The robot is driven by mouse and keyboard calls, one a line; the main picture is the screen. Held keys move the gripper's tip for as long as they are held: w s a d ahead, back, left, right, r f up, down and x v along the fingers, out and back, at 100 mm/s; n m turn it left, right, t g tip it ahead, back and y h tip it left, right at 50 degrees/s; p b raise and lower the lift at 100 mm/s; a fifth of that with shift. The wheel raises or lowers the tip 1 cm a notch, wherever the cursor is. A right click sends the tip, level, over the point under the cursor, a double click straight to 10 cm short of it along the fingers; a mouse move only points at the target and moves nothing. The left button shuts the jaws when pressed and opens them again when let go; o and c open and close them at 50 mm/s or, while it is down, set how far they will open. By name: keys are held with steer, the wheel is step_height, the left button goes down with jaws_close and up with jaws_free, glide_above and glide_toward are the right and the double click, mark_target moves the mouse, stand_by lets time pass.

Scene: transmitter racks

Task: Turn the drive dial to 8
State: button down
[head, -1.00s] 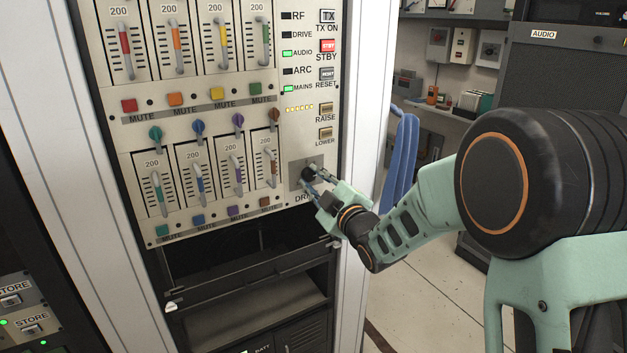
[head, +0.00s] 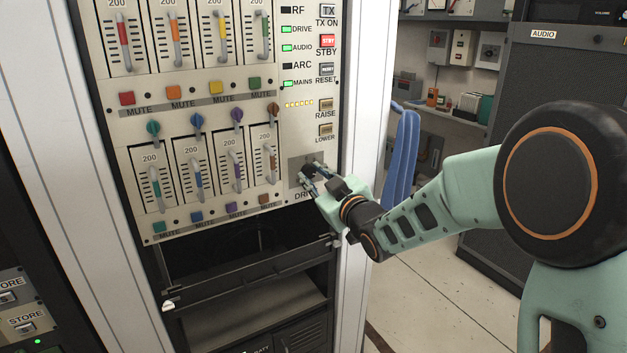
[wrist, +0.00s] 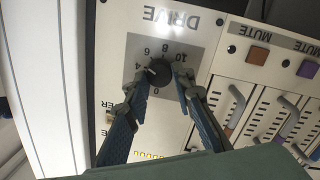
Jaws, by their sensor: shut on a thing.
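In the head view, my gripper (head: 311,176) is at the dial plate (head: 295,166), low on the panel's right side, and mostly hides the knob.
Coloured sliders and MUTE buttons (head: 232,208) fill the panel to the left. RAISE and LOWER buttons (head: 326,131) sit above the dial. The DRIVE, AUDIO and MAINS lamps are green; RF and ARC are dark. A blue hanging bundle (head: 402,160) is right of the rack.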

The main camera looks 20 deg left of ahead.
steer(key=m, duration=0.2)
steer(key=shift+m, duration=0.4)
steer(key=m+p, duration=0.2)
steer(key=m, duration=0.1)
steer(key=shift+w+d+r+g, duration=0.1)
steer(key=shift+r+g, duration=0.05)
steer(key=shift+g, duration=0.25)
steer(key=m+p, duration=0.2)
steer(key=m, duration=0.1)
steer(key=shift+w+m+p, duration=0.1)
steer(key=shift+m+p, duration=0.75)
steer(key=shift+m, duration=0.65)
steer(key=c, duration=1.6)
jaws_free()
steer(key=shift+g+y, duration=0.3)
